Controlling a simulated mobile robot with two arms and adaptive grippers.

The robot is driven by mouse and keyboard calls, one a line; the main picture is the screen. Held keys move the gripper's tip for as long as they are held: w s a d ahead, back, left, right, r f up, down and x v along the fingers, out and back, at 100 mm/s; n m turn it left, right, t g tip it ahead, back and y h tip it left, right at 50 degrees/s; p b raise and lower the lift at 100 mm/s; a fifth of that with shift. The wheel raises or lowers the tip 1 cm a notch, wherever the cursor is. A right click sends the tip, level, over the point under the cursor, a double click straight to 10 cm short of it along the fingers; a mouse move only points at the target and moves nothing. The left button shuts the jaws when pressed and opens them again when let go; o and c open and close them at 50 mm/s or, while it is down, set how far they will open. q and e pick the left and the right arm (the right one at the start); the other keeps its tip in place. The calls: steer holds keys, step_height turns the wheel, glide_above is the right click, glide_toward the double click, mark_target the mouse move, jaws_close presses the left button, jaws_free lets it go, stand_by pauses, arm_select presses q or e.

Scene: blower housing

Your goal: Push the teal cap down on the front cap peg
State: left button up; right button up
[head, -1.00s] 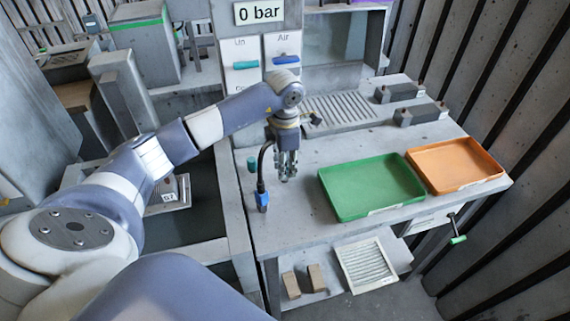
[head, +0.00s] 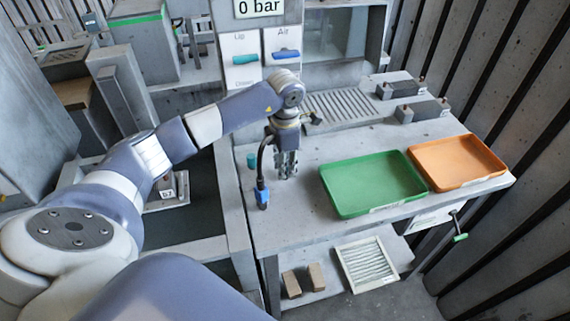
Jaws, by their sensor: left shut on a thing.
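My left gripper (head: 287,172) points straight down over the left part of the grey workbench (head: 310,225). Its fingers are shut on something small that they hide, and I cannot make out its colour. A small teal cap-like piece (head: 251,160) stands near the bench's left edge, left of the fingers and apart from them. I cannot make out a peg under it or under the gripper. My right gripper is not in view.
A blue connector (head: 262,197) with a black hose stands just left of and in front of my left gripper. A green tray (head: 345,212) and an orange tray (head: 460,184) lie to the right. Grey blocks (head: 422,110) stand behind. The front bench top is clear.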

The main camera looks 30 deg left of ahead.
arm_select(q)
steer(key=shift+f, duration=0.2)
stand_by(0.5)
steer(key=o, duration=1)
steer(key=shift+c, duration=0.2)
steer(key=shift+r, duration=0.1)
step_height(320, 180, up, 12)
stand_by(0.3)
